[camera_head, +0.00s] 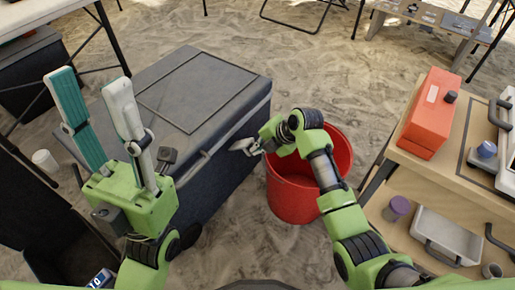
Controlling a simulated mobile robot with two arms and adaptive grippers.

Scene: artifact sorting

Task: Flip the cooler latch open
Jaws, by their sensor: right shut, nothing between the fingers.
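The cooler (205,90), a large dark grey box with a closed lid, stands on the floor left of centre. My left gripper (89,80), with one teal and one white finger, is raised in front of the cooler's left part. Its fingers are apart with nothing between them. My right gripper (240,147) is shut and empty at the cooler's front right side, just below the lid edge. I cannot tell whether it touches the cooler. The latch cannot be made out clearly; the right gripper and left arm cover parts of the front side.
A red bucket (292,199) stands under my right arm, close to the cooler. A wooden shelf table (412,170) at the right bears a red-orange box (429,112). A white cup (45,160) stands at the far left. Open floor lies behind the cooler.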

